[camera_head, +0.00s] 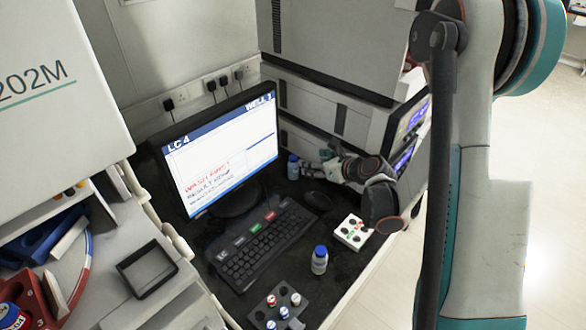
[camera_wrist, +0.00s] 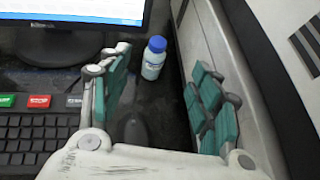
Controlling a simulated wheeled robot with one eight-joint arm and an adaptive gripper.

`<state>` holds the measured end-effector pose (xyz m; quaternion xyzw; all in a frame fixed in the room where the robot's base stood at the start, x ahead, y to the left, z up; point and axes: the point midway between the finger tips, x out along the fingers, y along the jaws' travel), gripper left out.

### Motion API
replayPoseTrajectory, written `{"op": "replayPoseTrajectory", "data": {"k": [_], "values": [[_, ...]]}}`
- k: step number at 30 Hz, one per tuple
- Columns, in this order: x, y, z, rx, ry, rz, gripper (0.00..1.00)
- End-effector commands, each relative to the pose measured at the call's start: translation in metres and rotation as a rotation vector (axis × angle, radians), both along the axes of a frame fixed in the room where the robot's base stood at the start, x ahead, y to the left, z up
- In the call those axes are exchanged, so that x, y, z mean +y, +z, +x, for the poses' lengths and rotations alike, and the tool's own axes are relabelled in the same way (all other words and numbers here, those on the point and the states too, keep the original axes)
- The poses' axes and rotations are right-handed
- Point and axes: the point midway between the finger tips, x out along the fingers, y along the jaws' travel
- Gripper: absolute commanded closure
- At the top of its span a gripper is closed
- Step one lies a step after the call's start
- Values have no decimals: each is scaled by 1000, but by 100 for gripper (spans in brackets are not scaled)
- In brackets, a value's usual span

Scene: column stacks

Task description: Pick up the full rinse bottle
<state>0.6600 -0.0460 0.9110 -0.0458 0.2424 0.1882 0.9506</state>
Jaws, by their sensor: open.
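A small bottle with a blue cap and pale contents stands at the back of the dark bench, right of the monitor; it shows in the wrist view (camera_wrist: 153,63) and the head view (camera_head: 293,168). My gripper (camera_head: 327,162) is open and empty just right of it in the head view. In the wrist view the bottle appears beyond and between the two green-padded fingers of my gripper (camera_wrist: 160,75), apart from them. A second blue-capped bottle (camera_head: 319,262) stands nearer the bench front. I cannot tell from the pictures which is the full rinse bottle.
A monitor (camera_head: 225,150) and keyboard (camera_head: 262,245) fill the bench's left. A mouse (camera_head: 317,200) lies below my gripper. A white block with colored spots (camera_head: 353,232) and a vial rack (camera_head: 279,308) stand near the front. Instrument housing (camera_wrist: 215,55) rises close on the right.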

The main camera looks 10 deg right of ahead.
Motion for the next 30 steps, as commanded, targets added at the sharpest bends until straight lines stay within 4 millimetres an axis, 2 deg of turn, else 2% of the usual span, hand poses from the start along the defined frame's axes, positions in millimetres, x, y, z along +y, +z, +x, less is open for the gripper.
{"op": "replayPoseTrajectory", "data": {"k": [9, 20, 30], "values": [[21, -30, 47, 0, 4, -4, 42], [30, -40, 68, -1, 3, -4, 42], [47, -60, 102, -1, 3, -4, 42]]}}
